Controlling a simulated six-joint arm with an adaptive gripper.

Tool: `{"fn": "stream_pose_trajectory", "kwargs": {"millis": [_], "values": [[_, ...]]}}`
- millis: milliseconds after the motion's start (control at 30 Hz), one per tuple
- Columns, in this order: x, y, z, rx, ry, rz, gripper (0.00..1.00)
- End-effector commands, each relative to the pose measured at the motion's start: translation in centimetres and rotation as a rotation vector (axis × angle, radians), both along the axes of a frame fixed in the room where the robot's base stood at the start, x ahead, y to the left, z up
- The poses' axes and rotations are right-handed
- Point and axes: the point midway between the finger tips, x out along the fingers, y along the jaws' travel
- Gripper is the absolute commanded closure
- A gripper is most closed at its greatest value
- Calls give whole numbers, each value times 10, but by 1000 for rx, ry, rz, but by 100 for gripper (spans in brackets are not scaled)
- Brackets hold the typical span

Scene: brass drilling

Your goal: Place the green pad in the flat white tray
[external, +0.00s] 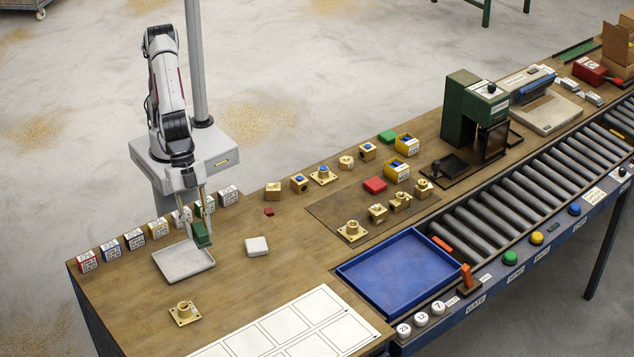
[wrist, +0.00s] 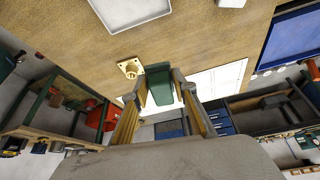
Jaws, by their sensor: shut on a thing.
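My gripper (external: 203,220) is shut on a green pad (external: 201,237), which hangs on edge, slightly tilted, below the fingers. In the wrist view the green pad (wrist: 158,88) is between the two fingertips. The flat white tray (external: 172,276) lies near the left end of the bench. In the external view the pad overlaps the tray's back right corner; how high it is above the tray is hard to tell. The tray (wrist: 128,10) also shows at the top of the wrist view. The tray looks empty.
A white block (external: 257,246) lies right of the tray, and a brass flanged part (external: 185,313) stands in front of it. Several labelled boxes (external: 134,239) line the back edge. A blue tray (external: 395,270) stands further right.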

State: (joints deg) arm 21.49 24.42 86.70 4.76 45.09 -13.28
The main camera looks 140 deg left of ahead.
Motion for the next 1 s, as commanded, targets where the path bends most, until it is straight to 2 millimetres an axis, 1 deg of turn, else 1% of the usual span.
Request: {"fn": "stream_pose_trajectory", "kwargs": {"millis": [33, 200, 367, 500, 600, 733, 1000], "values": [[-11, -5, 0, -1, 1, -18, 94], [-43, -15, -5, 2, 8, -72, 94], [-72, -20, -15, 7, 17, -118, 94], [-92, -18, -27, 14, 26, -149, 94], [-101, -15, -36, 18, 35, -162, 94], [-107, -13, -47, 23, 38, -180, 94], [-103, -15, -46, 24, 21, -200, 94]]}}
